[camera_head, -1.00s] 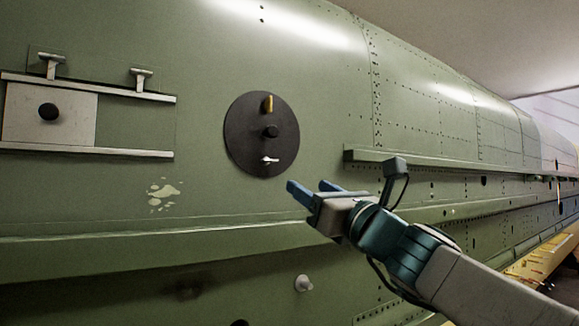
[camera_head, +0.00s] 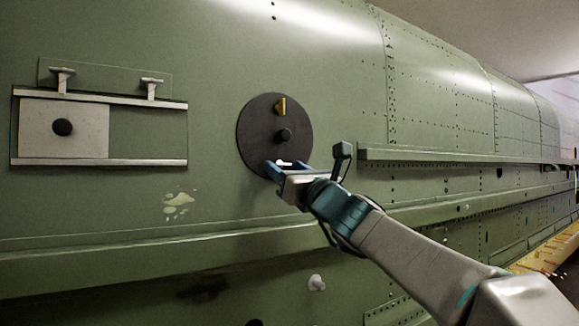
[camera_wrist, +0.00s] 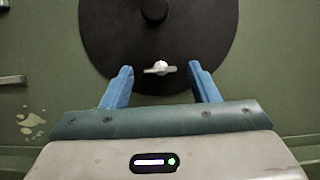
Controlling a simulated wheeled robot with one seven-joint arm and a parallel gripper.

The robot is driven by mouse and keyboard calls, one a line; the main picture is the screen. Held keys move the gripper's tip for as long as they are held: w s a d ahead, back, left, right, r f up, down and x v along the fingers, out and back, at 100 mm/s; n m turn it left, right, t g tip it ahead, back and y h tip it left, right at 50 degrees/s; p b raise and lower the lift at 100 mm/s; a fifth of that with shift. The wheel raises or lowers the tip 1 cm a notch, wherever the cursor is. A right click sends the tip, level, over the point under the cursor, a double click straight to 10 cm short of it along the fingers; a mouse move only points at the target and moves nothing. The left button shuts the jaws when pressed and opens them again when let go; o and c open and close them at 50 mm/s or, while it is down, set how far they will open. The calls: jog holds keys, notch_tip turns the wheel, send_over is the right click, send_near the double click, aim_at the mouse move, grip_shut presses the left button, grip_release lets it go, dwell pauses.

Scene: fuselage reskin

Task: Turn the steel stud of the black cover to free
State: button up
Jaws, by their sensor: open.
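The round black cover (camera_head: 258,128) sits on the green fuselage wall. It has a yellow stud (camera_head: 281,107) near its top, a dark knob (camera_head: 284,136) at its middle and the steel stud (camera_head: 284,163) near its bottom. In the wrist view the steel stud (camera_wrist: 160,68) is a small bright wing lying roughly level, and the black cover (camera_wrist: 205,35) fills the upper middle. My gripper (camera_head: 288,166) is at the cover's lower edge. Its blue fingers (camera_wrist: 160,78) are open, one on each side of the steel stud, apart from it.
At left, a pale sliding plate (camera_head: 35,125) with a black knob sits between two rails (camera_head: 100,163). A ledge (camera_head: 450,157) runs along the wall at right. Pale paint patches (camera_head: 178,203) mark the wall.

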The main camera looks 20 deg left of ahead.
jog(key=c, duration=1)
jog(key=shift+n+g, duration=0.3)
jog(key=shift+n, duration=0.1)
jog(key=n+g, duration=0.1)
jog(key=n, duration=0.1)
jog(key=n+g+y, duration=0.1)
jog(key=n, duration=0.1)
jog(key=shift+w+d+b, duration=0.15)
jog(key=shift+w+b, duration=0.05)
jog(key=shift+b, duration=0.2)
jog(key=n+g, duration=0.1)
jog(key=n, duration=0.2)
jog(key=n+g+y, duration=0.1)
jog(key=n+g, duration=0.1)
jog(key=n, duration=0.2)
jog(key=shift+w+d+r, duration=0.15)
jog(key=n+g, duration=0.1)
jog(key=n, duration=0.1)
jog(key=n+p, duration=0.1)
jog(key=n, duration=0.1)
jog(key=n+g+h+p, duration=0.1)
jog(key=n, duration=0.1)
jog(key=shift+r+n+g, duration=0.3)
jog(key=shift+n, duration=0.1)
jog(key=shift+r+n+g+h+p, duration=0.1)
jog(key=shift+n+g+h+p, duration=0.4)
jog(key=shift+n+p, duration=0.95)
jog(key=shift+n+b, duration=0.3)
jog(key=shift+n, duration=0.15)
